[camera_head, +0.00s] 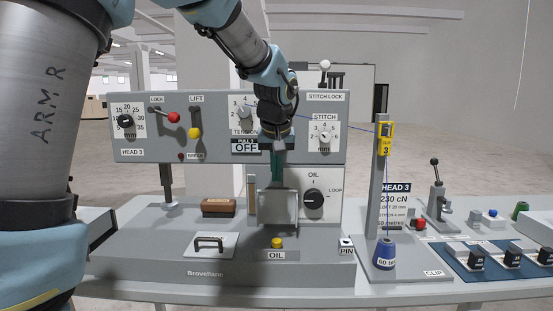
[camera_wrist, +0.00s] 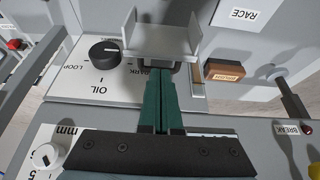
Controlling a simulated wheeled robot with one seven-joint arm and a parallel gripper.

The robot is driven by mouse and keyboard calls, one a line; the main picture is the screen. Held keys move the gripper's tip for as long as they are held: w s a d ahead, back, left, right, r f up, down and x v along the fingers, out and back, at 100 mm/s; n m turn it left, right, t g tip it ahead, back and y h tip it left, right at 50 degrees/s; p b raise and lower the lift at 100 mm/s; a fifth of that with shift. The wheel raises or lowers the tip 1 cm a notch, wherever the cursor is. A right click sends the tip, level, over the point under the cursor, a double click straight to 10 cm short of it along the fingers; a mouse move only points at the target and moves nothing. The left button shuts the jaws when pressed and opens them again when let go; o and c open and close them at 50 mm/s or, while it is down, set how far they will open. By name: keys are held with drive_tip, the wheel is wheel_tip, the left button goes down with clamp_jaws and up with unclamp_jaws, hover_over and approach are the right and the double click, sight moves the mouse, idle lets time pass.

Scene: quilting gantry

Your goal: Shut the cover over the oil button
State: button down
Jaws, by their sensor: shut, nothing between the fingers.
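The oil button (camera_head: 277,242) is a yellow knob behind the OIL label on the grey bed, uncovered in the head view. The cover (camera_head: 278,209) is a pale grey, box-like flap with side walls; it stands raised above and behind the button. It also shows at the top of the wrist view (camera_wrist: 165,40), where the button is not visible. My gripper (camera_head: 277,181) has green fingers, pointing down, shut and empty. The fingertips are at the cover's upper edge; in the wrist view they (camera_wrist: 161,72) lie right beside it. I cannot tell whether they touch it.
The OIL dial (camera_head: 314,198) is just right of the cover. A brown block (camera_head: 219,207) and a handled plate (camera_head: 210,244) lie to the left. A thread post (camera_head: 381,190) with a blue cone (camera_head: 385,256) stands at right. The upper control panel (camera_head: 215,113) is behind my wrist.

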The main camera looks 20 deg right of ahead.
hover_over(276, 205)
drive_tip(key=shift+w+d+f+p, duration=0.1)
drive_tip(key=shift+w+f+p, duration=0.1)
drive_tip(key=shift+f, duration=0.85)
drive_tip(key=shift+w+d+f+p, duration=0.1)
drive_tip(key=shift+f+p, duration=0.1)
drive_tip(key=shift+f, duration=0.8)
drive_tip(key=shift+s+a+f+b, duration=0.1)
drive_tip(key=shift+f+b, duration=0.1)
drive_tip(key=shift+b, duration=0.55)
